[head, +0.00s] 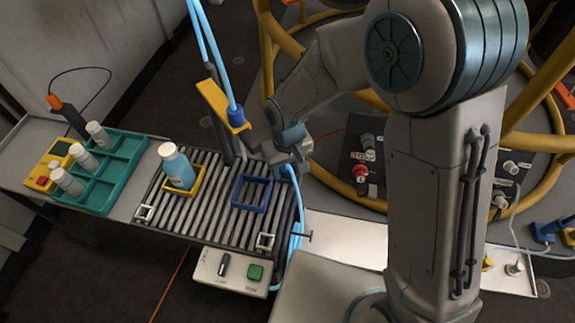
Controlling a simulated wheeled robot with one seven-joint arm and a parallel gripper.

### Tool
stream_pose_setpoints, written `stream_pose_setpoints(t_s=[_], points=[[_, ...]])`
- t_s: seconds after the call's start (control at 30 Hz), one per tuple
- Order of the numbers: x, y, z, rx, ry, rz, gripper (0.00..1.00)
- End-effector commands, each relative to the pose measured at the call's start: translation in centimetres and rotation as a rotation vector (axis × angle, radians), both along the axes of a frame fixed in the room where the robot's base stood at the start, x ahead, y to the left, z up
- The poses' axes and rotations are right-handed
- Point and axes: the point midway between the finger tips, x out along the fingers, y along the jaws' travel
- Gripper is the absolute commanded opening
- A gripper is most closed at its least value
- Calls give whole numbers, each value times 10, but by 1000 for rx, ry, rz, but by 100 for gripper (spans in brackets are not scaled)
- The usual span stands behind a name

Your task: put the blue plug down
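My gripper (284,158) is at the right end of the roller table, just past the blue square frame (252,194). Its fingers are small and partly hidden, so I cannot tell whether they are open or shut. A light-blue hose (296,205) runs down from right beside the fingertips. I cannot make out a plug between them. A blue hose end (236,117) sits at the yellow bracket above the table. Another blue fitting (543,232) lies at the far right; I cannot tell which is the blue plug.
A blue bottle (177,168) stands in a yellow frame on the roller table (205,228). A teal tray (112,167) with several white-capped containers is at left. A control box (230,272) with a green button hangs in front. Yellow rails (350,200) and a dark panel are behind my arm.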

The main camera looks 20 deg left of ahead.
Motion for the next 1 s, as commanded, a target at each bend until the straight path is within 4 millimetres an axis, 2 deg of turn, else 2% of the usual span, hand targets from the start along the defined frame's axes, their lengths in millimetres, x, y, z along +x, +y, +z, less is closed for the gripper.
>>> stream_pose_setpoints(t_s=[0.23, 0.7, 0.83, 1.0], points=[[1, 0, 8, 1, -1, 0, 47], [1, 1, 102, 3, -3, 0, 47], [0, 0, 117, 1, -1, 0, 47], [0, 0, 123, 1, -1, 0, 47]])
